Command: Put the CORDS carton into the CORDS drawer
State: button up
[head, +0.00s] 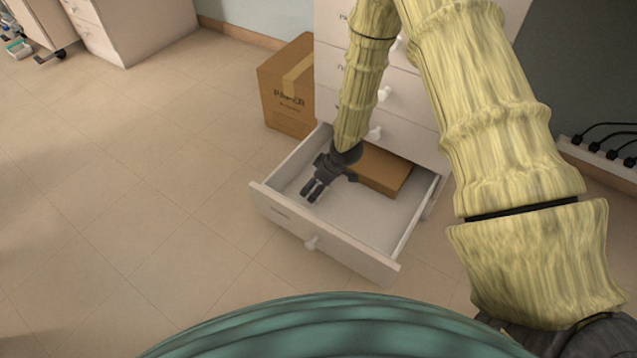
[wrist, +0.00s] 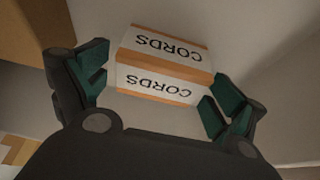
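The CORDS carton (wrist: 163,66) is a small box with white label faces, orange-brown edges and CORDS in black, upside down in the wrist view. It lies between the fingers of my gripper (wrist: 160,95), which are spread on either side of it. A gap shows at the left finger; contact at the right cannot be told. In the head view my gripper (head: 312,190) is low inside an open white drawer (head: 375,215), toward its left part. The carton cannot be made out there. The drawer's front label is too small to read.
A flat brown box (head: 383,172) lies at the back of the open drawer. A brown PAPER carton (head: 285,88) stands on the floor left of the drawer cabinet (head: 420,115). Floor in front and left is clear. Cables (head: 605,140) show at the right wall.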

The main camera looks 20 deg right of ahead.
dwell(0.3)
jog(key=p+v, duration=0.5)
jog(key=v, duration=0.7)
jog(key=shift+r, duration=0.15)
jog(key=shift+c, duration=0.5)
dwell(0.4)
